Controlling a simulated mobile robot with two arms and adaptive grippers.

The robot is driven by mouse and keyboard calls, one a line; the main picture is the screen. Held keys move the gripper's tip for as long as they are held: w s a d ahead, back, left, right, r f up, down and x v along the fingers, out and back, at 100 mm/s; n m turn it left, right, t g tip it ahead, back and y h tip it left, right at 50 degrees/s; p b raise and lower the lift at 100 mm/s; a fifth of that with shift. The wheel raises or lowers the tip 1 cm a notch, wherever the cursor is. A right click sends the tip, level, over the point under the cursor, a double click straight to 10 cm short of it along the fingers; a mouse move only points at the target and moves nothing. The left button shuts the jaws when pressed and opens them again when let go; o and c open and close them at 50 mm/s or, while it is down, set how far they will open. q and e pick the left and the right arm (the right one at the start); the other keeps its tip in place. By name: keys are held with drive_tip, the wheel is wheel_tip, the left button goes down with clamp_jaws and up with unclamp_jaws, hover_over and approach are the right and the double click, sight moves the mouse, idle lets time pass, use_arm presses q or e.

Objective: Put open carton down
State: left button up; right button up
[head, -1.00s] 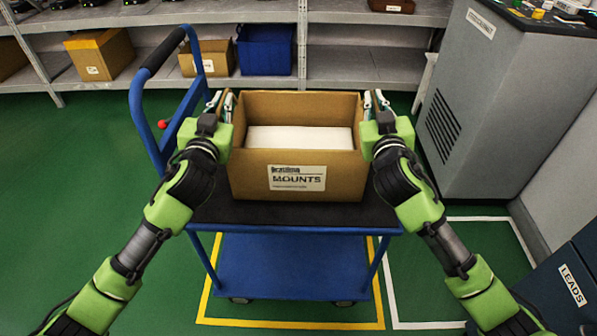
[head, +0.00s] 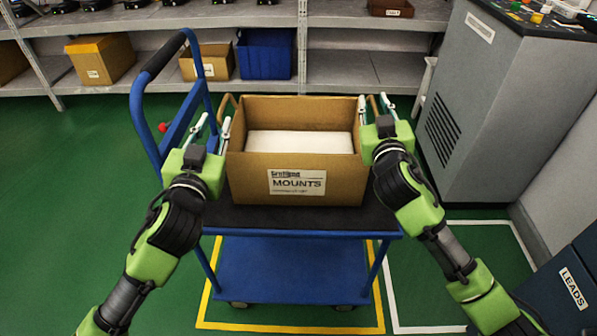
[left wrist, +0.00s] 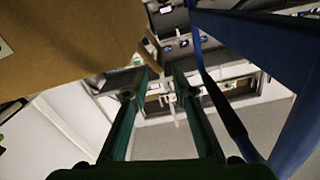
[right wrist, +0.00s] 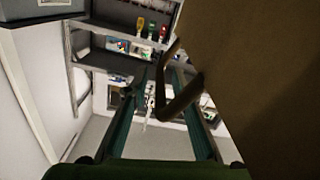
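The open brown carton (head: 300,178), labelled MOUNTS, stands upright on the dark top deck of the blue trolley (head: 230,216). A white block (head: 300,142) shows inside it. Its narrow side flaps stick up left and right. My left gripper (head: 213,128) is open and empty, just left of the carton; in the left wrist view its fingers (left wrist: 158,80) are apart, with the carton's side beyond them at upper left. My right gripper (head: 375,104) is open at the right side; in the right wrist view the carton's flap (right wrist: 180,100) shows between its spread fingers.
The trolley's blue push handle (head: 150,95) rises close to the left of my left gripper. A grey cabinet (head: 480,110) stands to the right. Shelving (head: 350,68) with cartons and a blue bin (head: 265,53) runs along the back. Yellow and white floor lines lie below.

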drive_tip(key=shift+s, duration=0.25)
use_arm(q)
drive_tip(key=s, duration=0.4)
use_arm(e)
drive_tip(key=s, duration=1.1)
drive_tip(key=shift+s+a, duration=0.2)
drive_tip(key=shift+s, duration=0.1)
